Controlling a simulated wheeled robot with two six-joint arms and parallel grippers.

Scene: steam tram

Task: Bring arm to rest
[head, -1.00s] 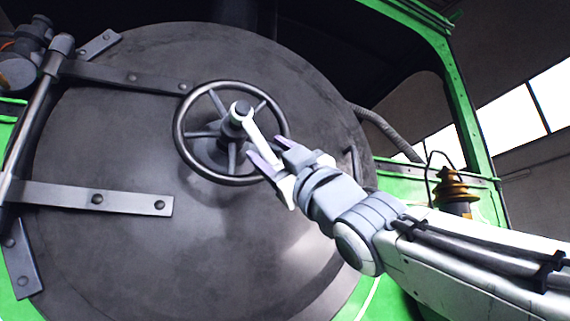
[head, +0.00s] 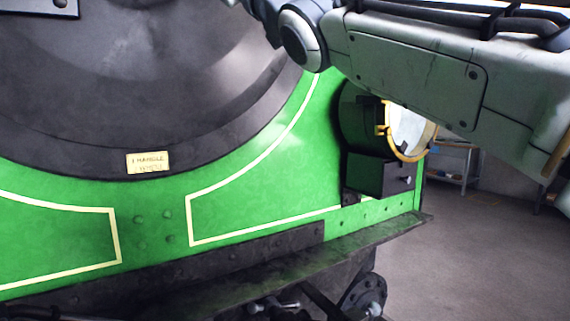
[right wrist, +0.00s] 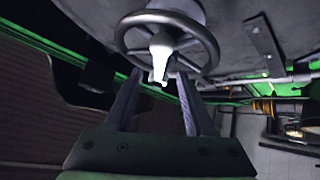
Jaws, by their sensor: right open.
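My right arm (head: 430,75) comes in from the right across the top of the head view; its gripper is out of that frame. In the right wrist view my right gripper (right wrist: 158,78) is open, its two fingers apart. The pale handle (right wrist: 160,55) hangs from the hub of the dark handwheel (right wrist: 205,42), its lower end showing between the fingertips. I cannot tell whether it touches them. My left gripper is in neither view.
A lamp (head: 405,130) stands on the green front beside my arm. A ledge (head: 300,262) runs below. Open floor (head: 480,250) lies at right.

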